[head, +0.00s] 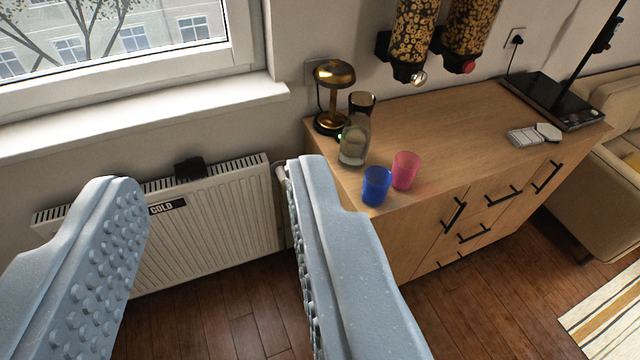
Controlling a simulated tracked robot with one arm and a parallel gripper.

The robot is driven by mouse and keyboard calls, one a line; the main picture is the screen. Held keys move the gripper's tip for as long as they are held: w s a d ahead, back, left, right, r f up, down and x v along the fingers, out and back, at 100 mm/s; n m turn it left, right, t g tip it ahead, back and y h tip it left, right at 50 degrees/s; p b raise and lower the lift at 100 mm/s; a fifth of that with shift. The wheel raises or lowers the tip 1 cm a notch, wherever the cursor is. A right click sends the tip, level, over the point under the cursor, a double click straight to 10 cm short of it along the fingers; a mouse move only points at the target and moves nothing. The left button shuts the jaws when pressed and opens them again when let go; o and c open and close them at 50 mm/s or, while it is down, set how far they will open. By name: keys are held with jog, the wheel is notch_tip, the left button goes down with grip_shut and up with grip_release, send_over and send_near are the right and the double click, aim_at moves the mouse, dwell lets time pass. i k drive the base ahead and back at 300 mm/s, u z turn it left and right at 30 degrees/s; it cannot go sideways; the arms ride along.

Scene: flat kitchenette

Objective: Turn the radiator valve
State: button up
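A white ribbed radiator (215,215) hangs on the wall under the window, with a black label reading "COLD" (166,207) on its front. A whitish fitting, apparently the radiator valve (281,174), shows at the radiator's upper right end, beside the cabinet. The right finger hides part of it. My gripper (218,180) is open, its two grey-blue studded fingers wide apart with nothing between them. In the picture the fingers overlap the radiator, the right one close to the valve. I cannot tell whether it touches anything.
A wooden cabinet (455,140) stands right of the radiator. On it are a brass lamp (335,75), a glass carafe (356,135), a blue cup (376,186) and a pink cup (405,170) near the front edge. A black object (189,168) sits at the radiator's top. Wooden floor below is clear.

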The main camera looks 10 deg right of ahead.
aim_at(280, 170)
jog(key=z, duration=0.15)
jog(key=i, duration=1)
jog(key=u, duration=0.05)
jog(key=k, duration=1)
jog(key=u, duration=0.35)
jog(key=i, duration=0.9)
jog(key=u, duration=0.1)
